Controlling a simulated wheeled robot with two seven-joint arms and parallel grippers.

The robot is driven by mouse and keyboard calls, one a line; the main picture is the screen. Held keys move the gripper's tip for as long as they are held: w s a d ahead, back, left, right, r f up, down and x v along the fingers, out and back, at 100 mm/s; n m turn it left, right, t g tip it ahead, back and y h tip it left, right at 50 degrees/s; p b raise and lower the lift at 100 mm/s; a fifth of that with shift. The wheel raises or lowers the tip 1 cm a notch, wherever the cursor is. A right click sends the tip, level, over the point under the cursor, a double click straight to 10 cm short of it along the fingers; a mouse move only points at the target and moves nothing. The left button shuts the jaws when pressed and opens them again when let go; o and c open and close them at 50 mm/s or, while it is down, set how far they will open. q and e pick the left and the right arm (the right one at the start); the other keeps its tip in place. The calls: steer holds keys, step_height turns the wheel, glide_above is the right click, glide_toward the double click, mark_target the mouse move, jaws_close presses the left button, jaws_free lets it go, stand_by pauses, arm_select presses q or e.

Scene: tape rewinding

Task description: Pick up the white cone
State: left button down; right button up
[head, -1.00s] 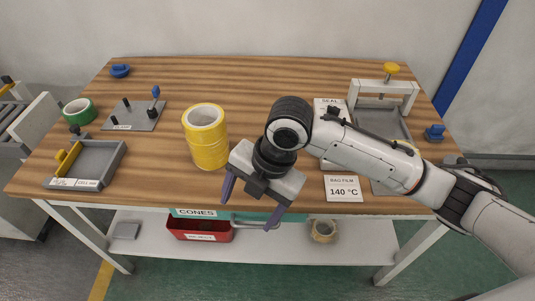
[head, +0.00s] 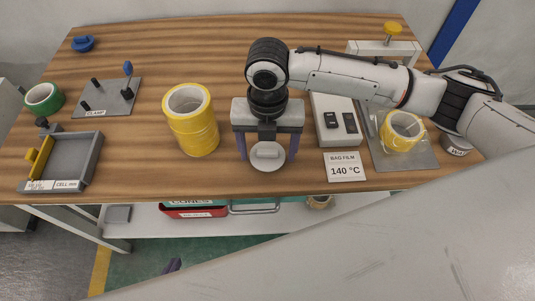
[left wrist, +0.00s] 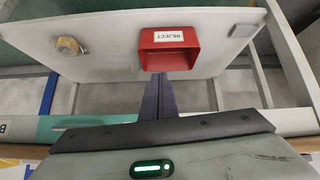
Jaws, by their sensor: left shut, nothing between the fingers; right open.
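A small white round piece (head: 268,158), which looks like the white cone, is at the front middle of the table. My right gripper (head: 267,150) points down over it, open, with one purple finger on each side. I cannot tell whether the fingers touch it. My left gripper (left wrist: 161,92) is shut and empty in the left wrist view, in front of the red bin. In the head view only a purple bit of my left gripper (head: 172,266) shows low at the left, beyond the edge of a large white surface.
A yellow tape stack (head: 192,130) stands left of my right gripper. A grey tray (head: 90,165), clamp plate (head: 110,97) and green roll (head: 44,98) are further left. A red reject bin (left wrist: 168,48) is below.

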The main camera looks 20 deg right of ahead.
step_height(320, 180, down, 2)
steer(key=c, duration=0.8)
steer(key=shift+r, duration=0.1)
